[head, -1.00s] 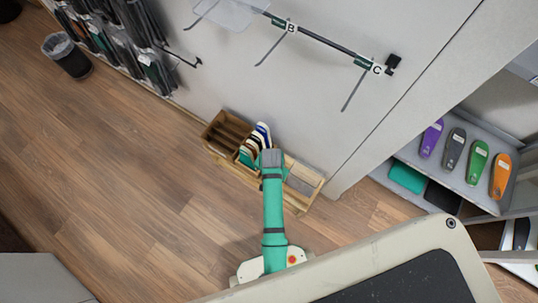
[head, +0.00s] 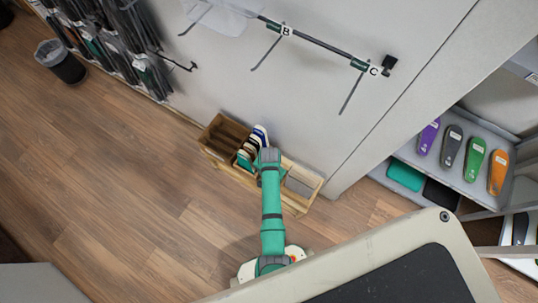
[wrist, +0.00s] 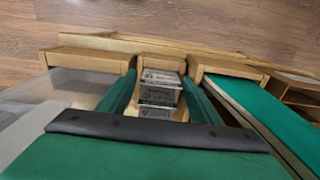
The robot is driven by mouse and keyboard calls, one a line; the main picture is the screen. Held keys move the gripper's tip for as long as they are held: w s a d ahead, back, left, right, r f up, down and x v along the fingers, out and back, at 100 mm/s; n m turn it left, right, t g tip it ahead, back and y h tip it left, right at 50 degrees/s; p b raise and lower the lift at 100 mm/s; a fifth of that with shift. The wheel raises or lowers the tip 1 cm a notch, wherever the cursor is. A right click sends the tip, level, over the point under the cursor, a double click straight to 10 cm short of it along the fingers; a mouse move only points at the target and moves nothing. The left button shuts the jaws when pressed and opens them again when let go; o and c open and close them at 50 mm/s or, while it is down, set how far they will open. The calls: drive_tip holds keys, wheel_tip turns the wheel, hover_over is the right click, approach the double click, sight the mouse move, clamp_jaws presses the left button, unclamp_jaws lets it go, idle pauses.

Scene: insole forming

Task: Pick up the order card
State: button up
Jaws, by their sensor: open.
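In the wrist view, several small printed cards (wrist: 160,97) stand one behind another in a narrow slot of a wooden holder. The print is too small to read, so I cannot tell which is the order card. My gripper (wrist: 160,88) is open, with one green finger on each side of that slot. I cannot tell whether the fingers touch the cards. In the head view, my arm hides the cards and the fingers over the wooden rack (head: 208,143).
The rack stands on the wood floor against a wall and holds several upright insoles (head: 246,155). A shelf with coloured insoles (head: 473,160) is at the right. Hooks labelled B and C (head: 374,70) stick out from the wall. A waste bin (head: 66,68) stands far left.

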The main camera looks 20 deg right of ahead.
drive_tip(key=shift+a+f, duration=0.1)
drive_tip(key=shift+f, duration=1.2)
drive_tip(key=shift+c, duration=0.6)
drive_tip(key=c, duration=0.7)
drive_tip(key=shift+o, duration=0.2)
drive_tip(key=shift+r, duration=5)
